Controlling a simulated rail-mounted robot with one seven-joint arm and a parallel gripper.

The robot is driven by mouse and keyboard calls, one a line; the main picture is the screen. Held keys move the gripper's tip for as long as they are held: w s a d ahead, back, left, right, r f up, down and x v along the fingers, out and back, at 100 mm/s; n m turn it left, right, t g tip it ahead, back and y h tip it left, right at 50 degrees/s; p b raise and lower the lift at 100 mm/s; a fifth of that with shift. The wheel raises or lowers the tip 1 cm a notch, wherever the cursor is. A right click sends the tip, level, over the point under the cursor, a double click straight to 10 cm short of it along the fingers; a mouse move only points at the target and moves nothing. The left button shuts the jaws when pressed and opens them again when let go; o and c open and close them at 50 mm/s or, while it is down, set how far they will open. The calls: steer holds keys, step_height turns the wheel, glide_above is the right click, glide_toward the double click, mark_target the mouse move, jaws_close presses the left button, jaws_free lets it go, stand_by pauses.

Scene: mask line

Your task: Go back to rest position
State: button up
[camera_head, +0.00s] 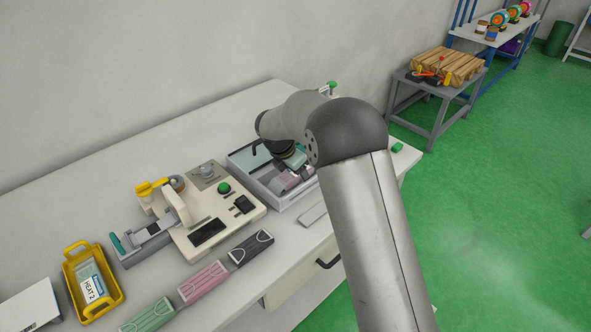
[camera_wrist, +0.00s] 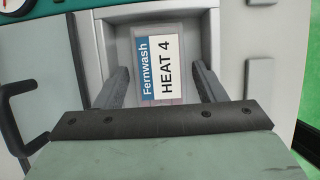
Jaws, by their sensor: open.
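My gripper (camera_wrist: 160,82) is open in the wrist view, with its two dark fingers spread to either side of a label reading "Fernwash HEAT 4" (camera_wrist: 158,62). The label lies in a pale recess (camera_wrist: 105,40) beyond the fingers; I see no contact between fingers and label. In the head view my arm reaches over the table, and my gripper (camera_head: 294,159) is low over a grey tray (camera_head: 240,160) with a pinkish item (camera_head: 284,183) in it. The fingertips are hard to make out there.
A cream machine (camera_head: 222,215) with a green button stands left of the tray. A yellow basket (camera_head: 68,263) holds a pack marked HEAT 2. Pink (camera_head: 203,283), green (camera_head: 148,318) and dark (camera_head: 251,247) pieces lie along the front edge. The table's back left is bare.

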steer(key=shift+r+p, duration=0.7)
steer(key=shift+r, duration=0.4)
steer(key=shift+r+p, duration=2.35)
steer(key=shift+r, duration=0.65)
